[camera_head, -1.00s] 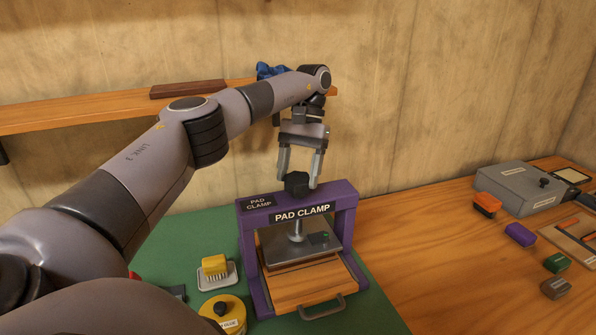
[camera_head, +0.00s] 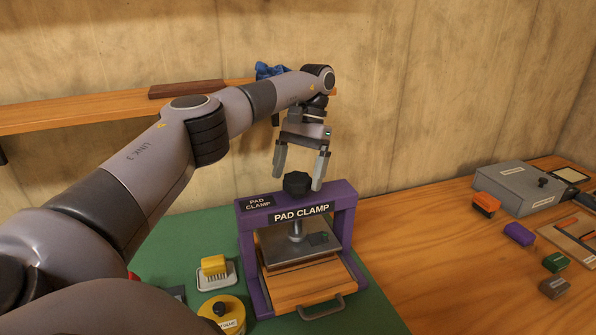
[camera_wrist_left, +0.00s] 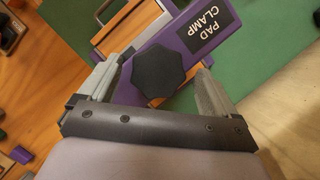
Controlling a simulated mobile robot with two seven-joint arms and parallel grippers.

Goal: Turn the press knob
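The purple press frame (camera_head: 346,224), labelled PAD CLAMP, stands on the green mat. Its dark lobed knob (camera_head: 297,184) sits on top of the crossbar; it also shows in the left wrist view (camera_wrist_left: 158,71). Below the crossbar, a stem holds a grey plate (camera_head: 275,241) over a wooden drawer board (camera_head: 305,286). My left gripper (camera_head: 298,180) points down over the crossbar. Its fingers are spread on either side of the knob, with a gap at each side in the left wrist view (camera_wrist_left: 160,88). My right gripper is not in view.
A yellow brush (camera_head: 214,265) on a tray and a yellow round tin (camera_head: 236,312) stand left of the press. A grey box (camera_head: 515,187) and several coloured blocks lie at the right. A wooden shelf (camera_head: 80,112) runs behind my left arm.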

